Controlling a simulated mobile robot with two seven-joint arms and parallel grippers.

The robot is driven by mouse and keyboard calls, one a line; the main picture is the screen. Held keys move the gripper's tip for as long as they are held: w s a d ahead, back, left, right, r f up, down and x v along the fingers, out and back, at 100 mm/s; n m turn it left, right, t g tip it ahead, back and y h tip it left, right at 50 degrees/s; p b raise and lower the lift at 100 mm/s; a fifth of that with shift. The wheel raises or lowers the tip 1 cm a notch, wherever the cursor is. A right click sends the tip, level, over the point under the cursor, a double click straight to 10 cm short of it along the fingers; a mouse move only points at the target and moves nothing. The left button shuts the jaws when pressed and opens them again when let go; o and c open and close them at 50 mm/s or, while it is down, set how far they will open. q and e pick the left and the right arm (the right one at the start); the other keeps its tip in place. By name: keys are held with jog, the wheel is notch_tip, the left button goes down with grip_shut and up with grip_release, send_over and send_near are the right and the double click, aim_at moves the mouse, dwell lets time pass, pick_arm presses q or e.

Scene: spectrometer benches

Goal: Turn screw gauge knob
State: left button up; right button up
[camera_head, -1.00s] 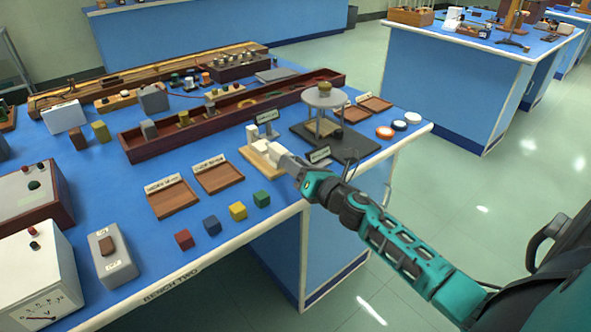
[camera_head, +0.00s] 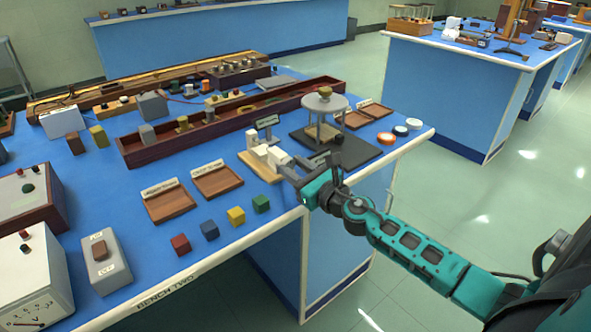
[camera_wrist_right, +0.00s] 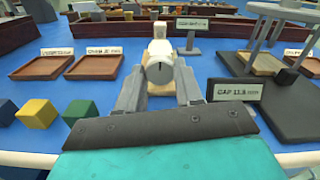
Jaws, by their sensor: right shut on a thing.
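The screw gauge is a white block frame (camera_head: 257,150) on a small pale wooden base (camera_head: 246,158) near the bench's front right edge. Its round, light grey knob (camera_wrist_right: 158,71) faces my right wrist camera. My right gripper (camera_head: 287,167) reaches in from the right at the knob. In the right wrist view its two grey fingers (camera_wrist_right: 159,88) stand on either side of the knob, shut on it. The wooden base is largely hidden behind the knob and fingers there. My left gripper is in neither view.
A black stand with a round grey top (camera_head: 324,102) is close behind the gripper, beside a "GAP" label plate (camera_wrist_right: 235,91). Wooden trays (camera_head: 218,181) and several coloured cubes (camera_head: 236,215) lie left of it. A long wooden trough (camera_head: 160,151) runs behind.

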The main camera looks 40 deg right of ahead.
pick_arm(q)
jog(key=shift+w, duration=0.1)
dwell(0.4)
pick_arm(e)
jog(key=o, duration=1)
jog(key=shift+o, duration=0.2)
pick_arm(q)
jog(key=b, duration=0.1)
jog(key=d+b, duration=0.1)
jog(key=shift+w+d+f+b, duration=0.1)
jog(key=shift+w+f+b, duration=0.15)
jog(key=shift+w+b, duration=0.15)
pick_arm(e)
jog(key=s+d, duration=0.1)
jog(key=s, duration=1.2)
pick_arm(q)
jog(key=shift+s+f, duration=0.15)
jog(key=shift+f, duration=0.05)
